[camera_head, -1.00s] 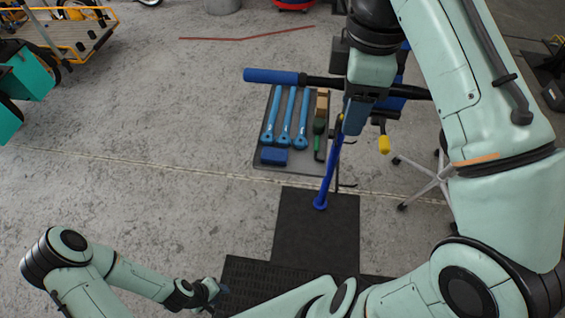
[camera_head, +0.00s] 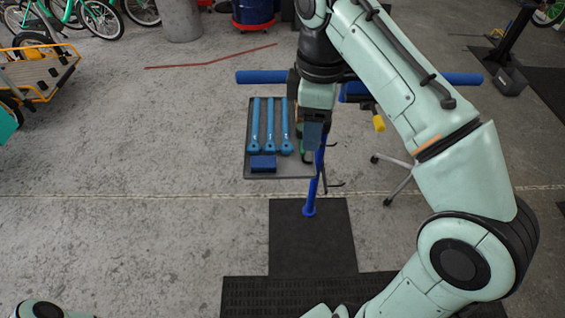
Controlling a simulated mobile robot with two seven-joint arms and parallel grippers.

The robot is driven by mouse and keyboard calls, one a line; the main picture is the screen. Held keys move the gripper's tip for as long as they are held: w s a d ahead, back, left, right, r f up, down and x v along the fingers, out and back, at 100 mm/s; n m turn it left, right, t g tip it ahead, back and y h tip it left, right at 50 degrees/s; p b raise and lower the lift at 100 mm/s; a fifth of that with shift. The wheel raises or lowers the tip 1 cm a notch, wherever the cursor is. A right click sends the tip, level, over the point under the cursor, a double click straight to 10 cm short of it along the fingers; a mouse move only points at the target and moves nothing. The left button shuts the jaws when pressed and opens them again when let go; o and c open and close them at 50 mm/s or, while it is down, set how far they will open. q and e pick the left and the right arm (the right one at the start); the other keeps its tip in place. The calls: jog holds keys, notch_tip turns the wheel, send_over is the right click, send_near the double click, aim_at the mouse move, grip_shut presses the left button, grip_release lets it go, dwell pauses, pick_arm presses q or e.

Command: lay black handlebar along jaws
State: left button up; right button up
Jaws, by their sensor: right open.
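The black handlebar (camera_head: 262,77) lies level across the picture with a blue grip at each end. Its black middle is mostly hidden behind my right wrist and forearm. The stand's blue jaws (camera_head: 354,92) show just below the bar, right of my wrist, with a yellow handle (camera_head: 379,123) under them. The bar appears to lie at the jaws, but the contact is hidden. My right gripper (camera_head: 314,142) points down in front of the stand's blue post, left of the jaws. It is open, with the fingertip gap hard to see. My left gripper is out of view.
A grey tray (camera_head: 280,171) with several blue tools and a blue block (camera_head: 263,163) is left of the post. A black mat (camera_head: 310,240) lies under the post's foot. A cargo bike (camera_head: 40,65) stands far left. Floor at left is clear.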

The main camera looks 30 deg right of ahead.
jog(key=w+a+f+m+y+b, duration=0.15)
jog(key=w+f, duration=0.25)
jog(key=f, duration=0.7)
jog(key=w+a+f+m+b, duration=0.1)
jog(key=w+f+m, duration=0.15)
jog(key=f, duration=0.85)
jog(key=w+a+f+m+y+b, duration=0.15)
jog(key=w+f, duration=0.35)
jog(key=f, duration=0.7)
jog(key=s+a+f+m+y, duration=0.1)
jog(key=s+a+f, duration=0.15)
jog(key=f, duration=0.65)
jog(key=s+a+f+m, duration=0.1)
jog(key=s+a+f, duration=0.15)
jog(key=f, duration=0.55)
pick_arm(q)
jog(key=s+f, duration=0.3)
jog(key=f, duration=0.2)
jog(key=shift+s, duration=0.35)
pick_arm(e)
jog(key=s+a+f+m, duration=0.2)
jog(key=s+f+m, duration=0.1)
jog(key=s+f, duration=0.4)
jog(key=s+a+f+m+g, duration=0.1)
jog(key=s+a+f+m, duration=0.1)
jog(key=s+f, duration=0.6)
jog(key=s+m, duration=0.1)
jog(key=s, duration=0.5)
jog(key=shift+s+a+f, duration=0.2)
jog(key=shift+s, duration=0.1)
